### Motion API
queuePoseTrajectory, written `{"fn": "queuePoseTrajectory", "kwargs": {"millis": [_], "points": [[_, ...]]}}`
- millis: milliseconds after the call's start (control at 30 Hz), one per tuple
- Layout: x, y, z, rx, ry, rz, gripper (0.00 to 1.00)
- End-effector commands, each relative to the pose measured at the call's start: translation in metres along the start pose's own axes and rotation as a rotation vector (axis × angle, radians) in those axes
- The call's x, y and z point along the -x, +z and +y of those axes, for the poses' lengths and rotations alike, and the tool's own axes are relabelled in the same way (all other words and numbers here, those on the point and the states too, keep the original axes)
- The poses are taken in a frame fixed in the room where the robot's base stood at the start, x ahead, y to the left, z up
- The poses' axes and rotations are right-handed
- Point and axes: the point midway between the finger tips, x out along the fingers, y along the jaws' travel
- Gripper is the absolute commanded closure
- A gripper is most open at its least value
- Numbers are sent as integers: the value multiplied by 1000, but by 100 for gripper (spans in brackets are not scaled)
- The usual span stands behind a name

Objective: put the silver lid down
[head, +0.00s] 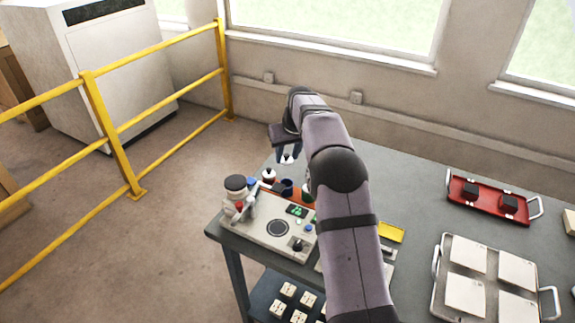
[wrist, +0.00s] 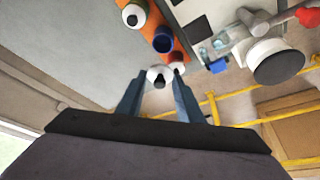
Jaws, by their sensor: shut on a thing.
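The silver lid (head: 287,159) is pale and round with a dark knob on top. My gripper (head: 288,154) is shut on it and holds it in the air near the table's far left edge. In the wrist view the lid (wrist: 154,74) sits between the two fingertips (wrist: 159,78), with a dark knob or opening towards me. My arm hides part of the tray in the head view.
A testing machine (head: 272,230) with buttons and a screen stands at the table's left front. A red tray (head: 468,208) with dark blocks and a metal tray (head: 440,295) with white tiles lie to the right. Yellow railings (head: 104,130) stand left of the table.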

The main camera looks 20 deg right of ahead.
Motion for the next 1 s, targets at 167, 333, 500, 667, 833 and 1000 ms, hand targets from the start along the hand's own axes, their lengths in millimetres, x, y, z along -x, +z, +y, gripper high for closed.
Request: {"fn": "queuePoseTrajectory", "kwargs": {"millis": [167, 333, 500, 667, 833, 1000], "points": [[4, -1, 2, -3, 1, -1, 88], [7, 0, 19, -28, 12, 1, 88], [20, -1, 47, -68, 29, 3, 88], [36, 2, 77, -113, 47, 2, 88], [48, 21, 105, -164, 68, 0, 88], [51, 44, 123, -210, 86, -1, 88]]}}
